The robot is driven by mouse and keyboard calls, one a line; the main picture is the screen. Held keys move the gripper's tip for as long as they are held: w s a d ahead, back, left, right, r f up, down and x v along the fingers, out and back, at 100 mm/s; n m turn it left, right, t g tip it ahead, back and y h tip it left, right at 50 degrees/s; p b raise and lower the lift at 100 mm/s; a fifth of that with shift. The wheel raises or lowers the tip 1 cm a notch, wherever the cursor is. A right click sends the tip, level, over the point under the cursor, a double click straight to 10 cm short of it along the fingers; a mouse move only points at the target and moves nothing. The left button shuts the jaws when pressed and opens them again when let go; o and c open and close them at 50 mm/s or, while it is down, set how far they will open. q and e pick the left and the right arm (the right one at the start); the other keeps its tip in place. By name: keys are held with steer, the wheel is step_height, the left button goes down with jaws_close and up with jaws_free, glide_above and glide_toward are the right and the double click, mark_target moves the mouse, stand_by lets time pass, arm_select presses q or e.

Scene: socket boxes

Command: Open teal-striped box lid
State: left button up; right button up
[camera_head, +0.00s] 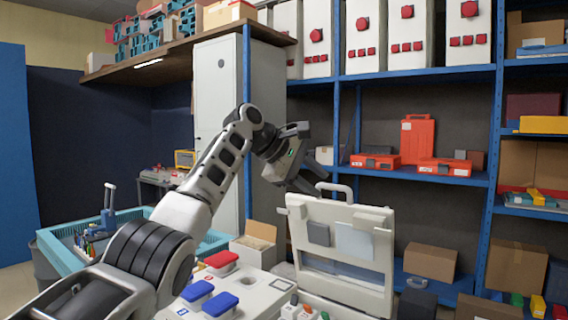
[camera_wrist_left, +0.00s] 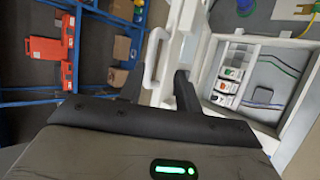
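A white box lid (camera_head: 365,222) stands raised, nearly upright, with a grey and a pale panel on its inner face. A white handle (camera_head: 336,187) sits on its top edge; the handle also shows in the left wrist view (camera_wrist_left: 154,56). The open box body with switches and wires shows in the left wrist view (camera_wrist_left: 262,50). I cannot make out a teal stripe. My left gripper (camera_head: 314,176) is beside the handle at the lid's top. Its two fingers are apart in the left wrist view (camera_wrist_left: 159,86), with the handle just beyond and between them. My right gripper is out of view.
A white panel with red and blue blocks (camera_head: 222,260) lies left of the lid. A teal bin (camera_head: 60,262) with tools stands further left. Blue shelves (camera_head: 415,173) with orange cases and cardboard boxes stand behind.

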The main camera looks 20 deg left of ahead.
arm_select(q)
steer(key=b+v, duration=0.1)
steer(key=v, duration=1)
steer(key=shift+r+b, duration=0.35)
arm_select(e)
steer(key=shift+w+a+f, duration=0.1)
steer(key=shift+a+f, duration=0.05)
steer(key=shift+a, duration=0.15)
arm_select(q)
steer(key=shift+s, duration=0.1)
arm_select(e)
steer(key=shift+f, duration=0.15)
arm_select(q)
steer(key=shift+f, duration=0.1)
